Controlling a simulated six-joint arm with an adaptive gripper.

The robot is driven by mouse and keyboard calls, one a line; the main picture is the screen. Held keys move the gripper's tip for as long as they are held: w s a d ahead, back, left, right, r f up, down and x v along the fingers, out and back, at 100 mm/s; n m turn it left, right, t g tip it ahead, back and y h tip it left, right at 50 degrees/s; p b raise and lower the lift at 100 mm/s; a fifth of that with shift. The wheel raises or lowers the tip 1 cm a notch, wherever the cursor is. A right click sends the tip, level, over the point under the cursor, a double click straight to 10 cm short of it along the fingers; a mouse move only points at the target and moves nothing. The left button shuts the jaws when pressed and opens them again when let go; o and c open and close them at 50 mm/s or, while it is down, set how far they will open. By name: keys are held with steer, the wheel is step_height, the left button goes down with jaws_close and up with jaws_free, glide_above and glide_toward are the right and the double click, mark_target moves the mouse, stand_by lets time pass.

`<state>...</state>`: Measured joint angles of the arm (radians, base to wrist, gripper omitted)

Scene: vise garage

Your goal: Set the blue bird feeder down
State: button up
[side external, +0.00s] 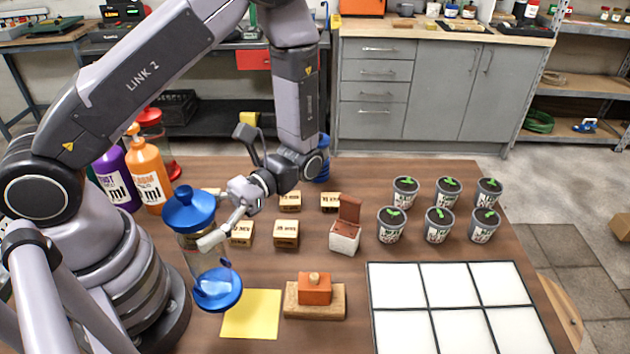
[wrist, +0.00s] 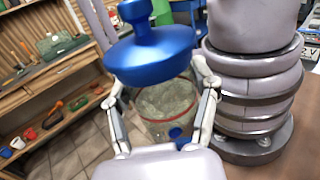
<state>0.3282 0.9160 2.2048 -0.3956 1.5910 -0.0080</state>
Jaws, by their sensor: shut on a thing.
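The blue bird feeder has a blue lid (side external: 190,208), a clear body and a round blue base (side external: 217,288). In the side view it leans slightly, between my base and the yellow square (side external: 252,314). My gripper (side external: 210,238) is shut on its clear body, below the lid. The side view does not settle whether the base touches the table. In the wrist view the blue lid (wrist: 150,52) fills the upper middle, and a finger of my gripper (wrist: 163,100) lies on each side of the body. Most of the base is hidden there.
Several small wooden blocks (side external: 286,234), a white box with an open brown lid (side external: 344,237) and a wooden block with an orange top (side external: 315,296) stand to the right. Several potted seedlings (side external: 438,224) and a white-panelled grid (side external: 455,300) lie further right. Bottles (side external: 150,175) stand behind the feeder.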

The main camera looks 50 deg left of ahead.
steer(key=a+r+m+t+y, duration=0.1)
steer(key=a+m+y, duration=0.4)
steer(key=a+y, duration=0.4)
steer(key=w+a+r+m+t+y, duration=0.2)
steer(key=w+a+m+t+y, duration=0.9)
steer(key=w+a+t, duration=0.4)
steer(key=w+a+f+m+h, duration=0.1)
steer(key=w+a+f, duration=0.6)
steer(key=w+f, duration=0.5)
steer(key=shift+w+a+f, duration=0.15)
steer(key=shift+w+f, duration=0.15)
steer(key=shift+f, duration=0.2)
steer(key=o, duration=1.2)
steer(key=shift+g, duration=0.3)
steer(key=shift+o, duration=0.2)
